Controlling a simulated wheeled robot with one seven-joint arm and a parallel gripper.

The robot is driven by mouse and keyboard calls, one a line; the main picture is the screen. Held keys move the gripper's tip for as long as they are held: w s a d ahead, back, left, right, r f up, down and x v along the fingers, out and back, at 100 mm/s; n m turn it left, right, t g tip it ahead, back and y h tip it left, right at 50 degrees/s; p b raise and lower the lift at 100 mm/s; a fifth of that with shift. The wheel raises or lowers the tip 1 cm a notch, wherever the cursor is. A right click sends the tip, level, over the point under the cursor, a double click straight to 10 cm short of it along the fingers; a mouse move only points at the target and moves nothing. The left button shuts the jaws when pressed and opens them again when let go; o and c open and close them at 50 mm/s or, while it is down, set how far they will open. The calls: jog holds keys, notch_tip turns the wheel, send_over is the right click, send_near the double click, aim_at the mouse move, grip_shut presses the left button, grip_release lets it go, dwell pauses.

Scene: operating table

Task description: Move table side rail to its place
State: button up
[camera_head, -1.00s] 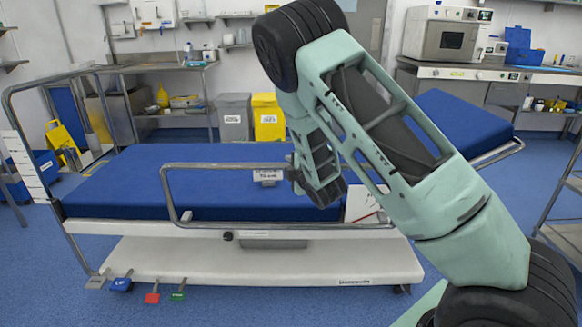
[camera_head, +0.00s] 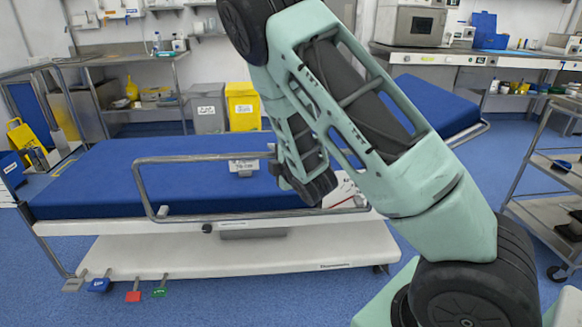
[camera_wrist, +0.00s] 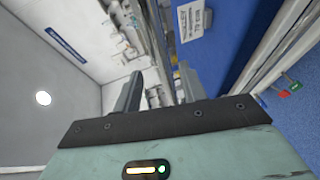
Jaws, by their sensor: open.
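The side rail (camera_head: 140,190) is a bent grey metal tube along the near side of the blue-topped operating table (camera_head: 95,175). My arm hides part of the rail's right end. In the head view my gripper is beside the label, mostly hidden by my own wrist. In the wrist view my gripper (camera_wrist: 160,88) has its two dark fingers spread apart with nothing between them. A white label (camera_wrist: 190,20) and blue mattress (camera_wrist: 230,45) lie to their right.
Coloured pedals (camera_head: 133,296) stick out from the table's white base (camera_head: 270,258). A metal trolley (camera_head: 545,195) stands at the right. Grey (camera_head: 206,113) and yellow (camera_head: 242,107) bins are behind the table. Blue floor is open in front.

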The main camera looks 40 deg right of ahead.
jog(key=p+v, duration=1.1)
jog(key=p, duration=0.3)
jog(key=shift+s+r+p, duration=0.2)
jog(key=shift+s+p, duration=0.05)
jog(key=shift+p, duration=0.05)
jog(key=shift+a, duration=0.15)
